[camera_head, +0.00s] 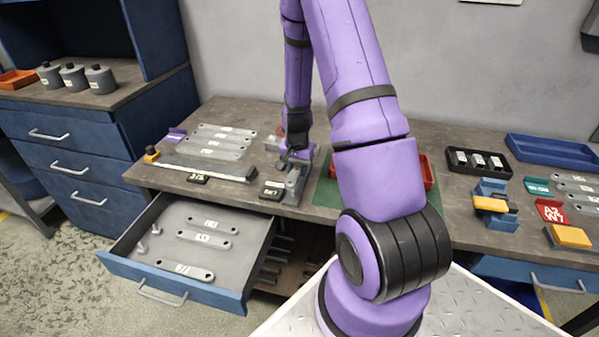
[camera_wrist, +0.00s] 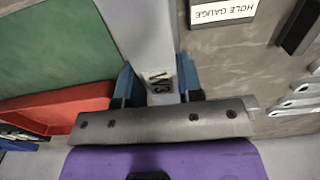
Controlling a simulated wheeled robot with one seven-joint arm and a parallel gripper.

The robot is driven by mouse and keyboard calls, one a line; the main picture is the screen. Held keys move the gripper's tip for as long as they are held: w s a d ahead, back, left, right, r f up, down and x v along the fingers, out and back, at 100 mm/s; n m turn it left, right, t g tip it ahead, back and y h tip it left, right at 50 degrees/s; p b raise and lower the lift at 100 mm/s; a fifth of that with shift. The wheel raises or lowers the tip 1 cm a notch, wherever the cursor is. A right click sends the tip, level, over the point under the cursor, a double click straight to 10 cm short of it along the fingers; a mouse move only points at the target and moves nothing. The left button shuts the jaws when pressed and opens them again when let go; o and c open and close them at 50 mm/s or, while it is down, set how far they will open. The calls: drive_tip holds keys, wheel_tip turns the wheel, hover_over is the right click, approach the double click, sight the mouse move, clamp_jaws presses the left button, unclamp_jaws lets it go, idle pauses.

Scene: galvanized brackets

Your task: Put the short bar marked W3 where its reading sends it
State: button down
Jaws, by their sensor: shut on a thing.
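My gripper (camera_wrist: 158,92) is shut on a pale grey bar marked W3 (camera_wrist: 142,30). In the wrist view its blue fingers stand on either side of the bar, close to the mark. The bar runs away from the fingers to the top edge of that view, so its far end is out of frame. In the head view my gripper (camera_head: 292,155) is over the middle of the bench, left of the green mat. A grey piece (camera_head: 296,183) shows below it; I cannot tell there where bar and fixture part. A HOLE GAUGE label (camera_wrist: 222,11) lies beside the bar.
An open drawer (camera_head: 240,300) at lower left holds several grey bars. More bars (camera_head: 218,142) lie on the bench behind a long rule-like strip (camera_head: 210,170). A red tray (camera_wrist: 60,104) is by the green mat (camera_wrist: 50,45). A blue tray (camera_head: 550,150) stands right.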

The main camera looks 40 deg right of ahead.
sight(299, 172)
drive_tip(key=shift+w+d, duration=0.45)
drive_tip(key=shift+d, duration=0.35)
drive_tip(key=f, duration=0.1)
drive_tip(key=d+f, duration=0.1)
drive_tip(key=shift+w+f, duration=0.25)
drive_tip(key=shift+f, duration=0.45)
drive_tip(key=shift+f, duration=0.15)
drive_tip(key=c, duration=0.8)
unclamp_jaws()
